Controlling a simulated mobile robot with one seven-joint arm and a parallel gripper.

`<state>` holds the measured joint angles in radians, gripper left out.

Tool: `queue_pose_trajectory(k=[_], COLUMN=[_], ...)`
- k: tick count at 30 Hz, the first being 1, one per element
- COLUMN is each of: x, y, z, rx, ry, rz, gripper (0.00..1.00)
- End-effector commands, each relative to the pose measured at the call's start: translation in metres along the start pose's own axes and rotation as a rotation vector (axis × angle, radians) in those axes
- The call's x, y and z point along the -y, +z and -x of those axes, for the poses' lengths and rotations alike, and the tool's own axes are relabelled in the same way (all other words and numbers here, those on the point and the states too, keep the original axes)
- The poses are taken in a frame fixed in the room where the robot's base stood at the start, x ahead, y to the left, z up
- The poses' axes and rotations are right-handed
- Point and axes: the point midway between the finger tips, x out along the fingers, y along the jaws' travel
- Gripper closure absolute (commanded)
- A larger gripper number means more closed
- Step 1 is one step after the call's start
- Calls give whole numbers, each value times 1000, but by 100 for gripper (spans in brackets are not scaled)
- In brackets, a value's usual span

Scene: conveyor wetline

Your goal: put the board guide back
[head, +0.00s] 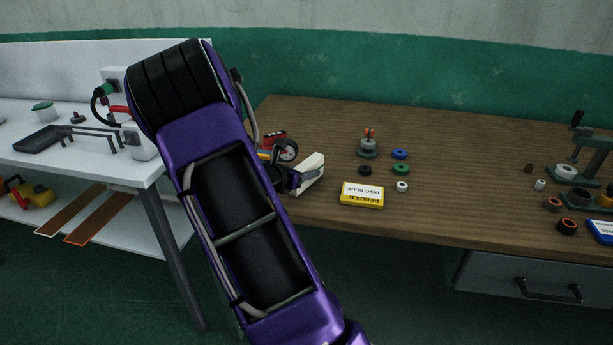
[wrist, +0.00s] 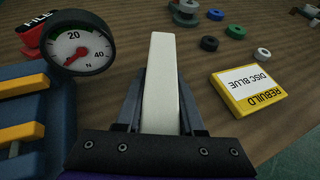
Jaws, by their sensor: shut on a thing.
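A long white bar (head: 313,172), which may be the board guide, is held in my gripper (head: 297,182). In the wrist view the white bar (wrist: 161,75) stands between the two dark fingers of my gripper (wrist: 160,95), which touch its sides. It points away from the wrist over the wooden bench. I cannot tell whether its far end touches the bench top. No place marked for the guide can be made out. My arm hides part of the left white table and the gap between the benches.
The wooden bench (head: 470,170) bears a yellow box (head: 362,196) right of my gripper, several small discs, and a post stand (head: 368,148). A round gauge (wrist: 85,47) is close on the left. A white table (head: 90,165) with a black tray (head: 36,139) stands left.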

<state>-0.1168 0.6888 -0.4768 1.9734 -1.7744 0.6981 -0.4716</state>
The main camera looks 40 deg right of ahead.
Motion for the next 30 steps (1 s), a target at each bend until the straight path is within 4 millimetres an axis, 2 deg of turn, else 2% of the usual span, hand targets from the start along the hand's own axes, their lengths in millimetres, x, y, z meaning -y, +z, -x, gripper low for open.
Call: queue_pose_trajectory(k=[1,12,13,17,26,30], x=[0,0,0,0,0,-1], y=[-5,-9,-8,-7,-6,-4], z=[-2,-4,-3,-3,-3,6], rx=[1,2,1,1,1,0], ry=[-1,0,0,0,0,2], rz=[0,-1,-1,-1,-1,-2], gripper=[100,100,57,34,33,33])
